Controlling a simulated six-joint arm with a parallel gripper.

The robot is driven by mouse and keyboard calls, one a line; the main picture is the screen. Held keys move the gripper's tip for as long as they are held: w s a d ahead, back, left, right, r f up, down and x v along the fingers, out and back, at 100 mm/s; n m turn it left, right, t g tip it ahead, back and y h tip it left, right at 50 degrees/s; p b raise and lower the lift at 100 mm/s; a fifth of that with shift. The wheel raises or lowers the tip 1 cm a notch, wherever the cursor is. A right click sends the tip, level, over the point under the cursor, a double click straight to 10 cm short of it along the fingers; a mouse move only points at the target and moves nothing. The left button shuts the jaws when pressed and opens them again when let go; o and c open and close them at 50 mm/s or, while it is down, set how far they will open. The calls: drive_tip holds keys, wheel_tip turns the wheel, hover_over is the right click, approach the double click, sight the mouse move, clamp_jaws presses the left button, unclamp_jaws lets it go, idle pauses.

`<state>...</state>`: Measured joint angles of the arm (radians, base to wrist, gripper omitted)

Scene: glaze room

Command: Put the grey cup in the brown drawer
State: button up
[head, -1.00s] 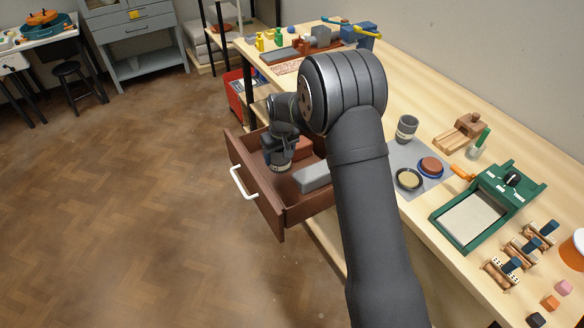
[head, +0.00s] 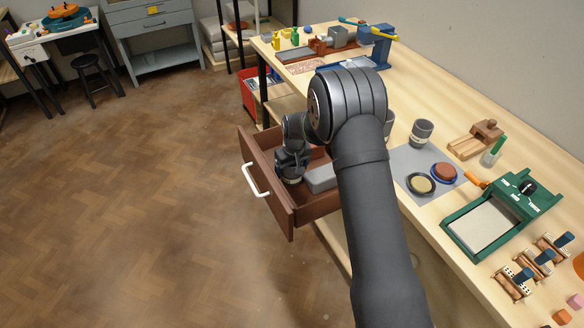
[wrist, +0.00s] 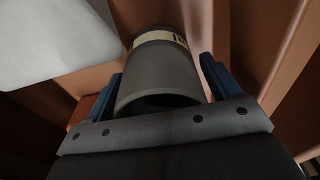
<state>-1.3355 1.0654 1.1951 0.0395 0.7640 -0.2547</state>
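A grey cup with a cream band (head: 291,180) is down inside the brown drawer (head: 267,183), which is pulled open from the table. My gripper (head: 291,163) is in the drawer too, pointing down. In the wrist view the cup (wrist: 160,73) sits between the two blue fingers (wrist: 162,88), its dark mouth toward my wrist. The fingers close in on both sides of its wall, and it looks held. The cup is upright and low in the drawer. Whether its base touches the drawer floor is hidden.
A grey block (head: 320,178) lies in the drawer right of the cup; a reddish block (wrist: 82,108) is close by. Another grey cup (head: 421,133) stands on the table by a grey mat (head: 405,157). My arm hides part of the drawer.

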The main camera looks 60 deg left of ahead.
drive_tip(key=shift+o, duration=0.4)
drive_tip(key=shift+r, duration=0.1)
drive_tip(key=shift+r, duration=0.3)
wheel_tip(320, 180, up, 12)
drive_tip(key=d, duration=0.1)
drive_tip(key=shift+d+f, duration=0.2)
drive_tip(key=shift+f, duration=0.05)
drive_tip(key=f, duration=0.4)
drive_tip(key=a+f, duration=0.1)
drive_tip(key=f, duration=0.7)
drive_tip(key=shift+a, duration=0.2)
wheel_tip(320, 180, up, 2)
drive_tip(key=shift+r, duration=0.75)
